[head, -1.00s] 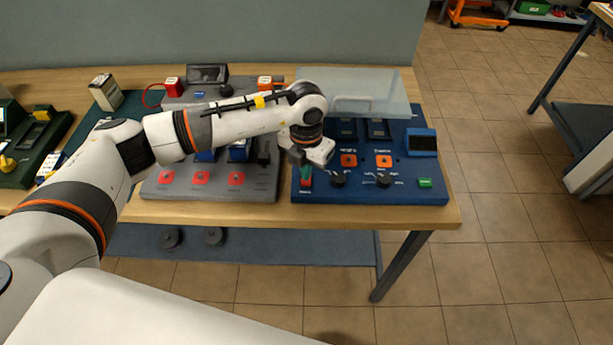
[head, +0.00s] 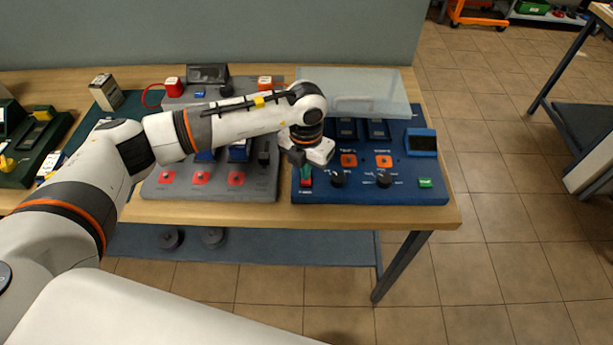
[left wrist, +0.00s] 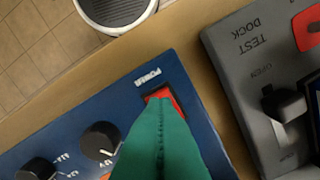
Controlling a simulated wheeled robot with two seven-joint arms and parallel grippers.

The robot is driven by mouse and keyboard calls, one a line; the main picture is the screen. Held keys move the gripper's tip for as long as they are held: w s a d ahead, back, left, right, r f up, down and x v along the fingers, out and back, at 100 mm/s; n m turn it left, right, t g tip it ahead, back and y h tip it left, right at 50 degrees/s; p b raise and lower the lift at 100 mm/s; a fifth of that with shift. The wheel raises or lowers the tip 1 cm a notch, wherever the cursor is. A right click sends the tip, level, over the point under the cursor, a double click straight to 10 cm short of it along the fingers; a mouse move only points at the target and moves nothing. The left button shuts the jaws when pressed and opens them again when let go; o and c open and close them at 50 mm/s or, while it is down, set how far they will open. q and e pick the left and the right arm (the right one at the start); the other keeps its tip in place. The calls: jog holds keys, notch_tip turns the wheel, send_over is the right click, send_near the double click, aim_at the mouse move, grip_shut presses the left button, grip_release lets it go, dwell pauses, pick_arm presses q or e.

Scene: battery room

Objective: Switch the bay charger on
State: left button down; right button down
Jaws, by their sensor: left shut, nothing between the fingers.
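The bay charger is a blue panel (head: 400,193) at the right end of the bench, with its clear lid (head: 365,92) raised. Its red power switch (head: 306,184) is at the front left corner, and the switch also shows in the left wrist view (left wrist: 163,95), beside the word POWER. My left gripper (head: 305,172) is shut and empty, pointing down at this switch. Its green fingertips (left wrist: 162,135) cover part of the red rocker; I cannot tell whether they touch it. My right gripper is not in view.
Two black knobs (head: 384,180), orange squares (head: 384,161), a green button (head: 425,183) and a small screen (head: 421,142) are on the blue panel. A grey test dock (head: 210,187) stands close on its left. The bench's front edge is clear.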

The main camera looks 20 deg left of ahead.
pick_arm(q)
jog(key=shift+f+b, duration=0.85)
jog(key=shift+f, duration=0.15)
dwell(0.7)
jog(key=shift+r, duration=0.1)
jog(key=shift+r+p, duration=0.65)
jog(key=shift+r, duration=0.2)
jog(key=shift+r+p, duration=1.3)
jog(key=shift+r, duration=1.35)
